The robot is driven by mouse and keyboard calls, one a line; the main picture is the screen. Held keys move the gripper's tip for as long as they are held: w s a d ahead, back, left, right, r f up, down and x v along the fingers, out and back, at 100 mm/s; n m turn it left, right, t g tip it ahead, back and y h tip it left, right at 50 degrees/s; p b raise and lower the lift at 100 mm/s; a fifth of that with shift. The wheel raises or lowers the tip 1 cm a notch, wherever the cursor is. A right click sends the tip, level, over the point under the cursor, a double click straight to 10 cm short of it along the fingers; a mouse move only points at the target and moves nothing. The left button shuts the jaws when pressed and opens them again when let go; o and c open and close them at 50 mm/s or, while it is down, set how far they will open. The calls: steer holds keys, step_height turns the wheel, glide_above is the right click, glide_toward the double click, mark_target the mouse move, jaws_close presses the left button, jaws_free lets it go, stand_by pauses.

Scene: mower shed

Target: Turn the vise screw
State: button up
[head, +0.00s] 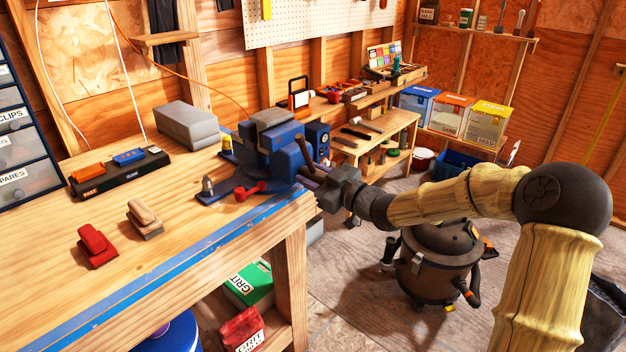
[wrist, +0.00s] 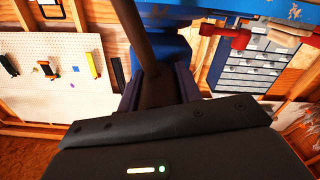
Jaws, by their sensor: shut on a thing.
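The blue vise (head: 281,148) is mounted at the bench's right corner, with a grey block-like top. Its dark bar handle (head: 304,150) slants at the front end of the screw. My gripper (head: 322,179) is at this end, off the bench edge, and is shut on the handle. In the wrist view the handle (wrist: 134,30) runs down from the top into the space between my fingers (wrist: 158,88), with the blue vise body (wrist: 172,46) behind it. The screw itself is mostly hidden by my gripper and the handle.
Red (head: 96,246) and tan (head: 145,217) blocks lie on the bench (head: 190,255). A brown canister vacuum (head: 438,262) stands on the floor below my arm.

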steer(key=shift+r+n+b, duration=0.1)
steer(key=shift+n+b, duration=0.55)
steer(key=shift+n, duration=0.25)
stand_by(0.8)
steer(key=o, duration=1)
steer(key=shift+w+a, duration=0.1)
steer(key=shift+w, duration=0.1)
steer(key=shift+s, duration=0.1)
steer(key=p+v, duration=0.1)
steer(key=v, duration=1.6)
steer(key=shift+s+d, duration=0.15)
steer(key=shift+d, duration=0.1)
